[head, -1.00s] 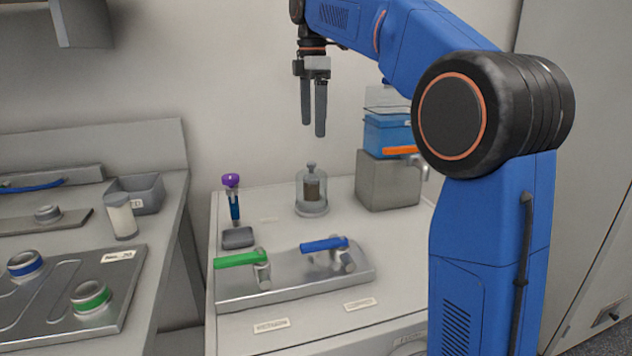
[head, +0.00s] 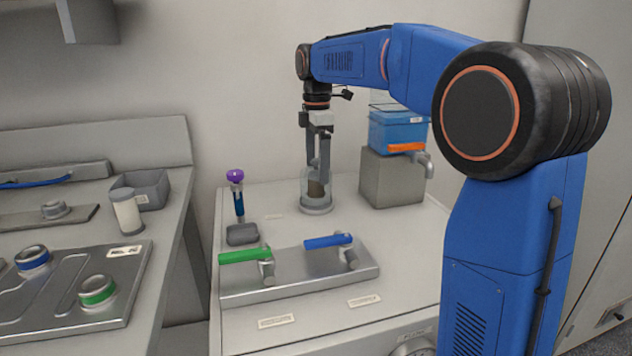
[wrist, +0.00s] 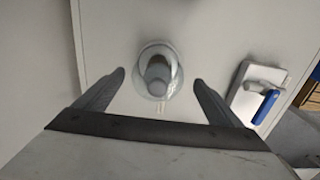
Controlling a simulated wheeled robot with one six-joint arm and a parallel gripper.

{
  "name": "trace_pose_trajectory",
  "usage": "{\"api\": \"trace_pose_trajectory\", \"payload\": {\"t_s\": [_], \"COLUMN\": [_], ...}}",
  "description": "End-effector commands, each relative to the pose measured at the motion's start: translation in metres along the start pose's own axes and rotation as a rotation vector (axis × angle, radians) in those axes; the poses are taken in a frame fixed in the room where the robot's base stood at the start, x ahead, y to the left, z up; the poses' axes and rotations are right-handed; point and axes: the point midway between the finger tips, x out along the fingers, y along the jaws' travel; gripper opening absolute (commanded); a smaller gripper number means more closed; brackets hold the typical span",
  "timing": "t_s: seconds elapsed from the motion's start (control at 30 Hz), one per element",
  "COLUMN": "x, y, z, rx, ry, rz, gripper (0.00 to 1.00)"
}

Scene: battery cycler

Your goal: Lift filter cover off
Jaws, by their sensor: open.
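The filter cover (head: 304,186) is a clear dome with a knob on top, seen in the head view in the middle of the white cabinet top. It stands upright over a dark brown filter (head: 316,189) on a round grey base (head: 317,206). My gripper (head: 319,174) points down in front of the cover in the head view and hides its knob. In the wrist view the cover (wrist: 158,72) lies ahead of and between the two spread fingers of my gripper (wrist: 160,80). The gripper is open and holds nothing. Contact with the cover cannot be told.
A grey block (head: 392,178) with a blue container (head: 398,130) and a tap stands right of the cover. A purple-topped tool (head: 237,190) stands left. A metal plate with a green handle (head: 244,255) and a blue handle (head: 328,241) lies in front.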

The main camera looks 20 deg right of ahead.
Motion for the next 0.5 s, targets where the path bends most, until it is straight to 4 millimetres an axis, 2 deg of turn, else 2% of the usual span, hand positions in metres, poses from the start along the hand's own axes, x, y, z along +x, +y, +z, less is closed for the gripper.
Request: {"api": "trace_pose_trajectory", "payload": {"t_s": [0.23,0.5], "x": [0.033,0.041], "y": [0.003,0.004], "z": [-0.001,-0.001], "rx": [0.000,0.000], "ry": [0.000,0.000], "rz": [-0.002,0.000], "gripper": [0.89,0.89]}}
